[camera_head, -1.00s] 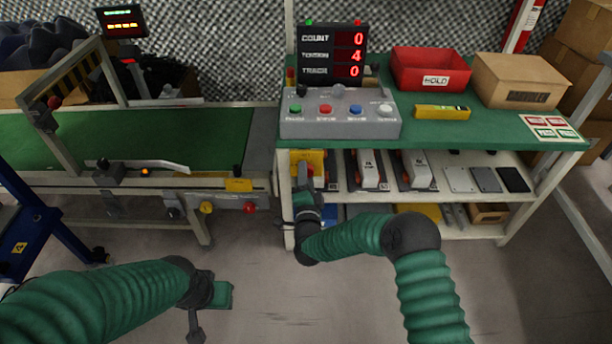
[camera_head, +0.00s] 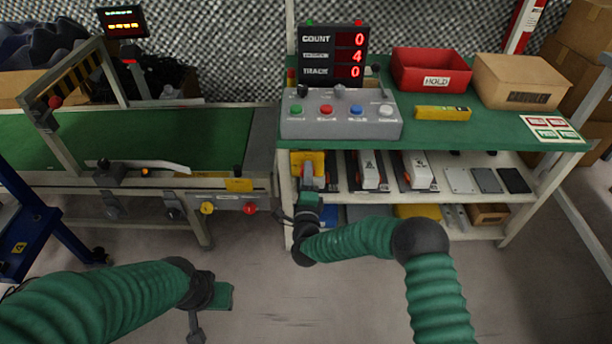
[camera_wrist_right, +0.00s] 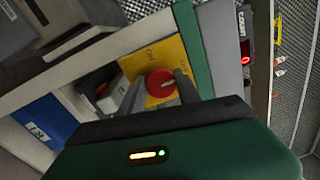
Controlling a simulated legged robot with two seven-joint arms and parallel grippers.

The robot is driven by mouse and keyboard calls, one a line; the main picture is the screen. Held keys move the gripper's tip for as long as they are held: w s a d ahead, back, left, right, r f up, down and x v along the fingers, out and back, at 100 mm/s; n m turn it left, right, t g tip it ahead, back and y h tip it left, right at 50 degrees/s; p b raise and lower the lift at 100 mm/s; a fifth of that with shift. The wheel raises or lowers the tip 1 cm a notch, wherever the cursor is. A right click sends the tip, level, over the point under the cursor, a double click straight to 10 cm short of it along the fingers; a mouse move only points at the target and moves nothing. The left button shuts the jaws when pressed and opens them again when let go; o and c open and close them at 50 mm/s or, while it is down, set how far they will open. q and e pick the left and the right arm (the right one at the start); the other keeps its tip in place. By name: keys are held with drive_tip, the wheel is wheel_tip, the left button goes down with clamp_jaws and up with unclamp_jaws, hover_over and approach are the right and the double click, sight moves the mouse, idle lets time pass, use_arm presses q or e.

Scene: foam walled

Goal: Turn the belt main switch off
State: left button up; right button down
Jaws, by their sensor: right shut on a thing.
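The belt main switch is a red round knob (camera_wrist_right: 161,82) on a yellow plate (camera_wrist_right: 171,54) with printed lettering. In the head view the yellow plate (camera_head: 298,160) sits under the left end of the green bench. My right gripper (camera_wrist_right: 161,88) has one finger on each side of the red knob and is shut on it. In the head view this gripper (camera_head: 308,180) partly covers the switch. The knob's exact turn angle is hard to read. My left gripper (camera_head: 196,332) hangs low over the floor at the bottom left, its jaws too small to judge.
The green bench (camera_head: 480,130) carries a grey button box (camera_head: 340,128), a red HOLD bin (camera_head: 430,70) and a cardboard box (camera_head: 520,80). The shelf below holds several devices close right of the switch. A conveyor (camera_head: 200,135) stands left. Floor in front is clear.

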drive_tip(key=shift+d+f, duration=0.1)
drive_tip(key=shift+f, duration=0.3)
drive_tip(key=c, duration=1.1)
unclamp_jaws()
drive_tip(key=shift+o, duration=1.2)
drive_tip(key=shift+r, duration=0.2)
drive_tip(key=s+f+p, duration=0.1)
drive_tip(key=s+p, duration=0.5)
drive_tip(key=s, duration=1.1)
drive_tip(key=shift+p, duration=0.3)
